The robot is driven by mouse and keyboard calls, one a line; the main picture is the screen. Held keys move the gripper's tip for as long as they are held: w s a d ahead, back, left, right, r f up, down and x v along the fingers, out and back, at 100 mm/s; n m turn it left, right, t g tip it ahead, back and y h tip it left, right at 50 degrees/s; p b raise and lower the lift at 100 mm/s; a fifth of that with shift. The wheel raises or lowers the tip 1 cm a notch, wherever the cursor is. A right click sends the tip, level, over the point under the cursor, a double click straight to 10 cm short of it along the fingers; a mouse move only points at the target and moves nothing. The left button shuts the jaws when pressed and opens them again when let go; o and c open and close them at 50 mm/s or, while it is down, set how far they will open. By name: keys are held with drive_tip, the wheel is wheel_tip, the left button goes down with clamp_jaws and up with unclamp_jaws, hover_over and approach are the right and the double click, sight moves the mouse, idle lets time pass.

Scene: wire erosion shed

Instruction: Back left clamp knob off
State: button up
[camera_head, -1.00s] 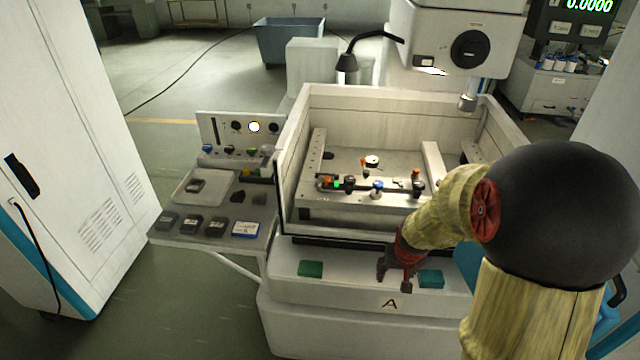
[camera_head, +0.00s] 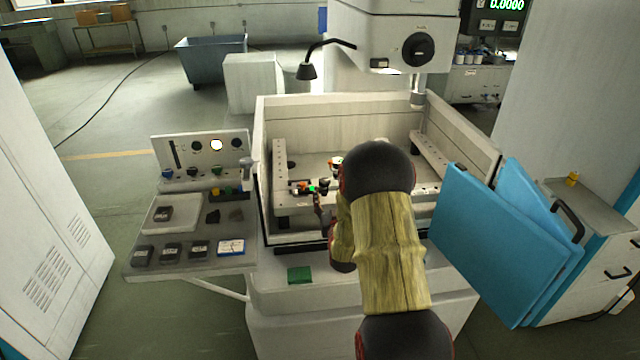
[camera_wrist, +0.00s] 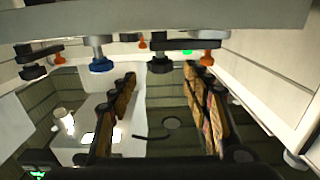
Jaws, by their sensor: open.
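In the wrist view a black clamp knob (camera_wrist: 160,66) hangs between and just beyond the fingertips of my gripper (camera_wrist: 162,80), which is open. I cannot tell whether they touch. A blue knob (camera_wrist: 101,64) is to its left, an orange one (camera_wrist: 208,58) to its right. In the head view the black knob (camera_head: 323,184) is on the clamp rail in the machine tank, near an orange piece (camera_head: 303,188) and a green light (camera_head: 313,189). My gripper (camera_head: 319,206) is low in front of it, partly hidden by my arm. Which knob is back left is unclear.
The tank's front wall (camera_head: 300,240) is below my gripper, and the machine head (camera_head: 390,40) hangs above the back. A side shelf (camera_head: 190,258) at left holds several blocks. Blue open doors (camera_head: 490,235) stand at right. A green pad (camera_head: 299,274) lies on the front ledge.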

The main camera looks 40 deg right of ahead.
sight(326, 185)
drive_tip(key=shift+w+r, duration=0.15)
drive_tip(key=shift+w, duration=0.2)
drive_tip(key=b+x, duration=0.1)
drive_tip(key=x, duration=0.6)
drive_tip(key=shift+d, duration=0.15)
drive_tip(key=c, duration=0.3)
drive_tip(key=c, duration=0.8)
drive_tip(key=shift+c, duration=0.3)
